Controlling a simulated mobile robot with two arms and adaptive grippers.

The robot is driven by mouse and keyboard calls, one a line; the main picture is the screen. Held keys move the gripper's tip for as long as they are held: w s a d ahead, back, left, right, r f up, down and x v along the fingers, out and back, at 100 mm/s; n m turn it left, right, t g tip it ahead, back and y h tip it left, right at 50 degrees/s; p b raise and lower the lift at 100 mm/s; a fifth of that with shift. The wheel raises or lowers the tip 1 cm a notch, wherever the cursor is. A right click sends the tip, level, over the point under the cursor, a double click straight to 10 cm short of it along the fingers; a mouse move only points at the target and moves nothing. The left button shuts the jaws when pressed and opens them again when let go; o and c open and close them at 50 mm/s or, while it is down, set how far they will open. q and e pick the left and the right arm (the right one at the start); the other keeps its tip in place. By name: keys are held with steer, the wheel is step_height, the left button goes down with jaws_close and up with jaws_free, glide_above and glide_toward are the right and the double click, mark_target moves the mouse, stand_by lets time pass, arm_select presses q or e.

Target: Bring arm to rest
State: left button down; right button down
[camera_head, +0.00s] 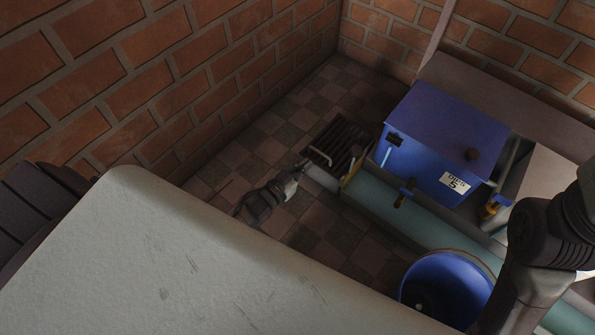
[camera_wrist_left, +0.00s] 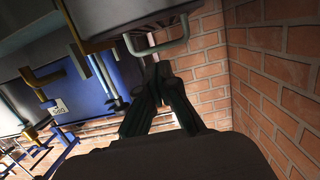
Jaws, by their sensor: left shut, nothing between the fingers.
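My left gripper (camera_head: 296,172) is at the middle of the head view, low over the tiled floor as seen from above. It looks small and dark, with its tips towards the upper right, near a short pale cylinder beside the machine. In the left wrist view the gripper's fingertips (camera_wrist_left: 160,72) are together with nothing between them. A grey bent handle or pipe (camera_wrist_left: 160,48) shows just beyond the tips; whether they touch it I cannot tell. My right arm enters at the right edge of the head view, but its gripper is not visible.
A blue box machine (camera_head: 440,140) with a white label stands in a teal frame (camera_head: 445,232) at right. A blue bucket (camera_head: 447,285) stands in front.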

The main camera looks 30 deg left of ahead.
arm_select(q)
steer(key=shift+s+a+f, duration=0.15)
steer(key=shift+s+f, duration=0.25)
steer(key=shift+s, duration=0.3)
steer(key=shift+s+a+f, duration=0.15)
steer(key=shift+s+f, duration=0.25)
steer(key=shift+s, duration=0.3)
